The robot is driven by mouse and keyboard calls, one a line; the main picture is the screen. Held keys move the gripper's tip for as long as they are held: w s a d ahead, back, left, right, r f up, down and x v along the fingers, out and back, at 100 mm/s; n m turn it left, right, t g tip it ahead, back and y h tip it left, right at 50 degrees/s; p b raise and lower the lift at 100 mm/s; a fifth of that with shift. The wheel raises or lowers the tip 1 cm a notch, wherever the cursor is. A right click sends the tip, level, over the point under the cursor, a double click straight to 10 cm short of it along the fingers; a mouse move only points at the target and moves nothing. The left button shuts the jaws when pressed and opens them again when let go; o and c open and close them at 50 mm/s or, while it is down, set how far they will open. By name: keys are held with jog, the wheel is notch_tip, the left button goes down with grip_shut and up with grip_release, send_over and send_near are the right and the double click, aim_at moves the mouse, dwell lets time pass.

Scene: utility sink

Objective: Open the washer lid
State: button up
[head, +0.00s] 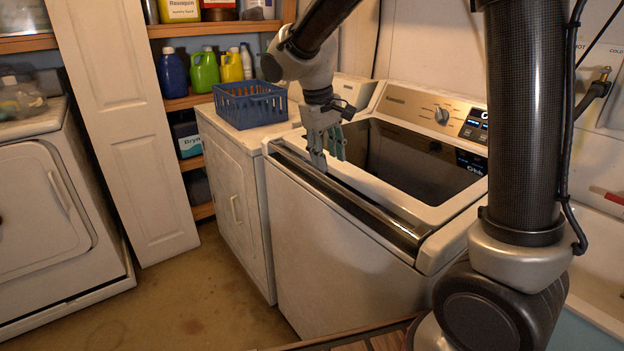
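The white top-loading washer (340,255) stands in the middle of the head view, with a control panel (430,112) at its back. Its lid (420,165) has a dark window in a pale frame and looks to be down. A dark, shiny strip (365,208) runs along the washer's top front edge. My gripper (330,160) points down over the left part of the lid's front edge. Its fingers look apart, with nothing visible between them. I cannot tell whether the fingertips touch the lid. My gripper and wrist hide part of the lid's left end.
A blue basket (250,104) sits on the white machine (233,195) left of the washer. Shelves with bottles (205,72) stand behind. A white panel door (125,130) and another front-loading machine (45,215) are at left. Clear floor (190,300) lies in front. A sink (598,260) is at right.

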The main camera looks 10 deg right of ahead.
aim_at(332, 181)
jog(key=f, duration=0.2)
jog(key=d+f, duration=0.1)
jog(key=f, duration=0.4)
jog(key=shift+w+d, duration=0.15)
jog(key=shift+w, duration=0.1)
grip_shut()
